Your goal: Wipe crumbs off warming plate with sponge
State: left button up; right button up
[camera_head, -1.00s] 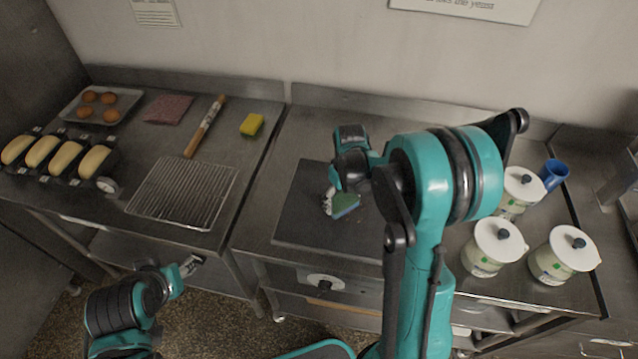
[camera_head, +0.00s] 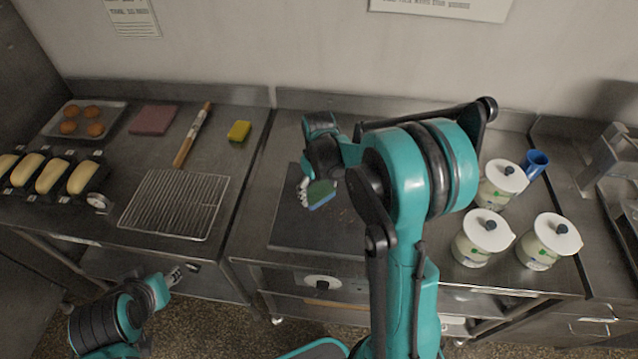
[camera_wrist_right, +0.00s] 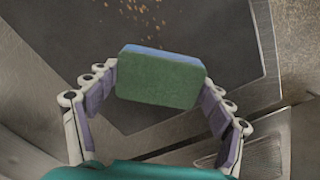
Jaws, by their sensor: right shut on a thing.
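The warming plate (camera_head: 290,235) is a dark flat square set in the middle steel counter. My right gripper (camera_head: 307,188) is over its far left part, shut on a green and blue sponge (camera_head: 321,194). In the right wrist view the sponge (camera_wrist_right: 160,78) sits between both fingers of the gripper (camera_wrist_right: 158,95), green side towards the camera. Orange-brown crumbs (camera_wrist_right: 148,12) lie on the plate beyond it. I cannot tell whether the sponge touches the plate. My left gripper (camera_head: 174,275) is low in front of the left counter, away from the plate; its opening is too small to judge.
Three white lidded pots (camera_head: 484,238) and a blue cup (camera_head: 535,163) stand right of the plate. On the left counter are a wire rack (camera_head: 177,204), a rolling pin (camera_head: 192,135), a yellow sponge (camera_head: 239,131), a red cloth (camera_head: 153,119), a bun tray (camera_head: 52,124) and loaves (camera_head: 52,175).

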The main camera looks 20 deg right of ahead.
jog(key=shift+a+r+p, duration=0.15)
jog(key=shift+r+p, duration=0.35)
jog(key=shift+r, duration=0.45)
jog(key=shift+r+p, duration=0.5)
jog(key=shift+r, duration=0.35)
jog(key=shift+f, duration=0.1)
